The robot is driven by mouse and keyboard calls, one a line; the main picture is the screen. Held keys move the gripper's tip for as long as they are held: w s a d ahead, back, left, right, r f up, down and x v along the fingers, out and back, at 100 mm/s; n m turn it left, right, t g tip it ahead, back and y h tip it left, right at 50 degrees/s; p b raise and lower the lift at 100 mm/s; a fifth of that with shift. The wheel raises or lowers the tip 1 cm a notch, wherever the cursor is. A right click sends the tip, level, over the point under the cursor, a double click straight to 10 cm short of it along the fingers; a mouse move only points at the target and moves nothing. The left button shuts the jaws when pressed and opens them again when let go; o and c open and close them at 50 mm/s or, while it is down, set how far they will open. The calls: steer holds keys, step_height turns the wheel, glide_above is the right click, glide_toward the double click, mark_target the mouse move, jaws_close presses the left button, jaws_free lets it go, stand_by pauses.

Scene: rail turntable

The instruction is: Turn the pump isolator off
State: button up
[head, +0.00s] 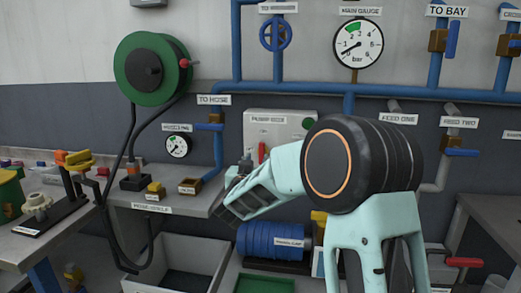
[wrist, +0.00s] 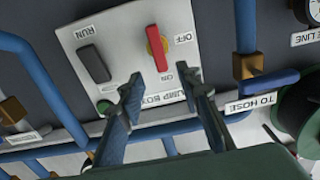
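The pump box (head: 285,127) is a pale panel on the wall, partly hidden by my arm in the head view; its face (wrist: 125,50) fills the upper middle of the wrist view, which is upside down. The red handle (head: 262,152) stands upright in the head view. My gripper (wrist: 163,84) is open and empty, its fingers spread short of the handle, apart from it.
The box also has a dark element (wrist: 94,63) by the RUN label and a green lamp (wrist: 103,107). Blue pipes flank the box. The TO HOSE valve (head: 215,118) and a blue pump (head: 262,240) are near my arm. A green hose reel (head: 128,62) hangs to the left.

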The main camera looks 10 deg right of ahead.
mark_target(261, 150)
steer(key=x, duration=1)
steer(key=shift+w+d, duration=0.1)
steer(key=shift+w, duration=0.3)
steer(key=c, duration=0.9)
steer(key=shift+o, duration=0.2)
